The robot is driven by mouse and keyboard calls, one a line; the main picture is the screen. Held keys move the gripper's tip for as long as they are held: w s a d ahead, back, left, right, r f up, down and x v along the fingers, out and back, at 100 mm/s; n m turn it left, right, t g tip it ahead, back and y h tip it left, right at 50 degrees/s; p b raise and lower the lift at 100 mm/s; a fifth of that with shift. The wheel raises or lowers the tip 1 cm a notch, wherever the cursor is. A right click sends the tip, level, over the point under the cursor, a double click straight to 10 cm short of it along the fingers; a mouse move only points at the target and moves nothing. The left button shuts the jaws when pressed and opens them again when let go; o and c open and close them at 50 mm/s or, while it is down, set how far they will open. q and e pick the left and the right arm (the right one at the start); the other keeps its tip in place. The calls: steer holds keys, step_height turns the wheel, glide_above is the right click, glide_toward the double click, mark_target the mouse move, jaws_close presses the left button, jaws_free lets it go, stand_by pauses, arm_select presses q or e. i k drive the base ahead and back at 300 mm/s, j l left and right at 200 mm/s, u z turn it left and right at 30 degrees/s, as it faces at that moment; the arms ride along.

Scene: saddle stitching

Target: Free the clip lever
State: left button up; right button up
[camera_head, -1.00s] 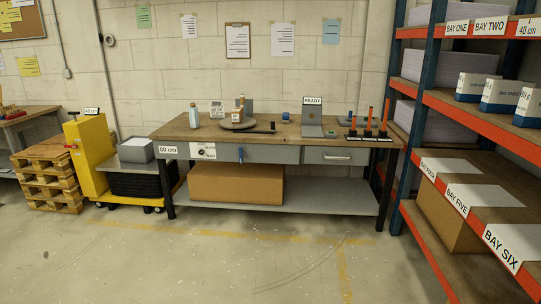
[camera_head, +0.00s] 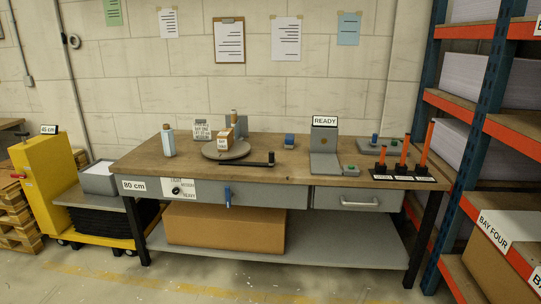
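A workbench (camera_head: 310,152) with a wooden top stands ahead of me. On it is a round grey turntable (camera_head: 212,151) with a small brown and white box (camera_head: 226,139) on it. A black bar lever (camera_head: 258,163) with an upright knob lies at the turntable's front right. A blue handle (camera_head: 228,197) hangs on the bench's front panel beside a dial (camera_head: 177,190) on a labelled plate. I cannot tell which of these is the clip lever. Neither of my grippers is in view.
A grey stand (camera_head: 324,147) with a READY sign and several orange-topped posts (camera_head: 406,150) stand on the right of the bench. A bottle (camera_head: 169,143) stands left. Shelving (camera_head: 470,100) borders the right, a yellow cart (camera_head: 45,185) the left. The floor in front is clear.

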mark_target(228, 194)
steer(key=i+l+u, duration=0.1)
steer(key=i+u, duration=0.15)
steer(key=i, duration=0.3)
steer(key=i+l+u, duration=0.2)
steer(key=i, duration=0.4)
steer(key=i+l+u, duration=0.25)
steer(key=i, duration=0.3)
steer(key=i+l+u, duration=0.25)
steer(key=i+l, duration=0.15)
steer(key=k+u, duration=0.1)
steer(key=u, duration=0.7)
steer(key=k+u, duration=0.15)
steer(key=u, duration=0.25)
